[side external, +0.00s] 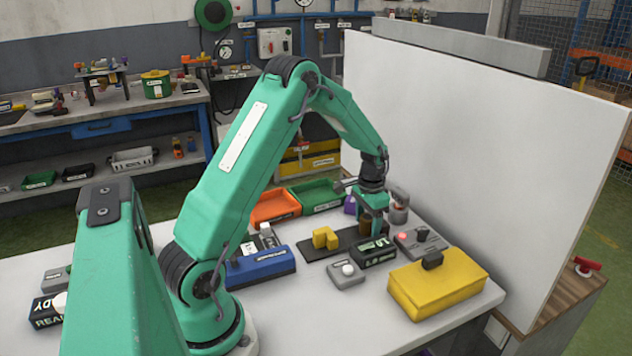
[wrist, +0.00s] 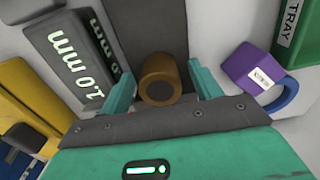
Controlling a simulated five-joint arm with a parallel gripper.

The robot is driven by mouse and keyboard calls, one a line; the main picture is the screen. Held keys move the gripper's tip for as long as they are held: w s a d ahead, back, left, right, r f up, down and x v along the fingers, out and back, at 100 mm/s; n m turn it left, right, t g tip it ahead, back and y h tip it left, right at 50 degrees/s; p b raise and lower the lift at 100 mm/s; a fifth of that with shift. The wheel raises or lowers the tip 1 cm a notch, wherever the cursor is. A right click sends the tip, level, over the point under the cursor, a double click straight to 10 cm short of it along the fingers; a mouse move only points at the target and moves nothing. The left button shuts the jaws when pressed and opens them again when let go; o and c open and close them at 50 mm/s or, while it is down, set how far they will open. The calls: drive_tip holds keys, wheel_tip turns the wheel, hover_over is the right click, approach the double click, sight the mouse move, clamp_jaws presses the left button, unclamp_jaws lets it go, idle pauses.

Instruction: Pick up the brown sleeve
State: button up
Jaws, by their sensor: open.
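The brown sleeve (wrist: 160,78) is a short hollow cylinder standing on a dark strip (wrist: 153,25) in the wrist view. My gripper (wrist: 162,84) is open, with one green finger on each side of the sleeve and visible gaps between. In the side view my gripper (side external: 374,222) points down over the dark strip. There the brown sleeve (side external: 364,229) shows only partly, behind and beside the fingers.
A display box (wrist: 82,55) reading 1.0 mm stands left of the sleeve in the wrist view. A purple part (wrist: 246,68) lies to the right, by a green tray (wrist: 300,35). A yellow block (side external: 326,238), yellow case (side external: 437,285) and tall white panel (side external: 470,130) stand nearby.

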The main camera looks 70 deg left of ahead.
sight(368, 216)
drive_tip(key=c, duration=1.4)
drive_tip(key=shift+o, duration=0.2)
drive_tip(key=shift+r, duration=0.1)
drive_tip(key=shift+r, duration=5)
